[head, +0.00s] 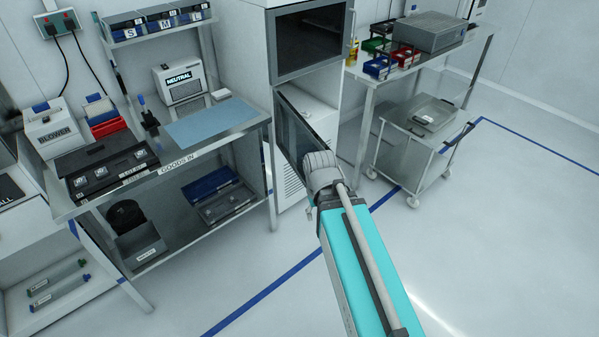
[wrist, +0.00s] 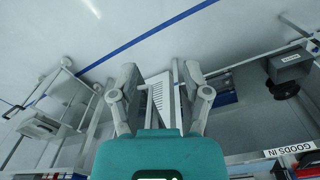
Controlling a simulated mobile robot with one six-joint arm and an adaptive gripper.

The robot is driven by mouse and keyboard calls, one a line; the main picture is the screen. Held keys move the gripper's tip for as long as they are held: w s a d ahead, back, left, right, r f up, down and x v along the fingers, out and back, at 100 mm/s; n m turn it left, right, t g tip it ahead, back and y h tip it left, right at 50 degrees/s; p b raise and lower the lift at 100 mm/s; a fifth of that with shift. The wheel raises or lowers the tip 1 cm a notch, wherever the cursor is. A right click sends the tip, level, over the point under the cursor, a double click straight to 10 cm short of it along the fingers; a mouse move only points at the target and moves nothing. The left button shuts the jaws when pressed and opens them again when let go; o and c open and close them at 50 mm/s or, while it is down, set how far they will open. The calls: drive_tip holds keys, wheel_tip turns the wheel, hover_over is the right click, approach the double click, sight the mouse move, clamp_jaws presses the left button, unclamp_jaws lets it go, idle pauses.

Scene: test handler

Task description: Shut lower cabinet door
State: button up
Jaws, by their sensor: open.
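The lower cabinet door (head: 291,132) is a dark panel in a light frame. It stands open, swung out from the left side of the cabinet (head: 258,60) towards me. Part of it is hidden behind my wrist in the head view. My gripper (wrist: 160,72) is open, its two fingers spread in the wrist view. A pale louvred panel (wrist: 160,98) of the cabinet shows between them. A thin edge beside it looks like the door seen edge-on, near the right finger; I cannot tell whether they touch. The fingers are hidden in the head view.
A goods-in bench (head: 225,128) with bins and boxes stands left of the cabinet. A steel table (head: 475,40) and a wheeled cart (head: 400,160) stand to its right. The floor (head: 480,240) in front is clear, with blue line markings.

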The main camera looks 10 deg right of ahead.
drive_tip(key=w+n, duration=0.1)
drive_tip(key=w+f+n+h+b, duration=0.1)
drive_tip(key=w, duration=0.1)
drive_tip(key=w+a+f+n+b, duration=0.1)
drive_tip(key=shift+w+n+h, duration=0.25)
drive_tip(key=shift+n+h, duration=0.05)
clamp_jaws()
drive_tip(key=w+a+f+n+h+b, duration=0.2)
drive_tip(key=w+a+n+h+b, duration=0.5)
drive_tip(key=w+a+n, duration=0.3)
drive_tip(key=shift+w+f+n+t, duration=0.15)
drive_tip(key=shift+w+n+t, duration=0.15)
drive_tip(key=shift+w+n, duration=2.25)
drive_tip(key=shift+w+m, duration=0.25)
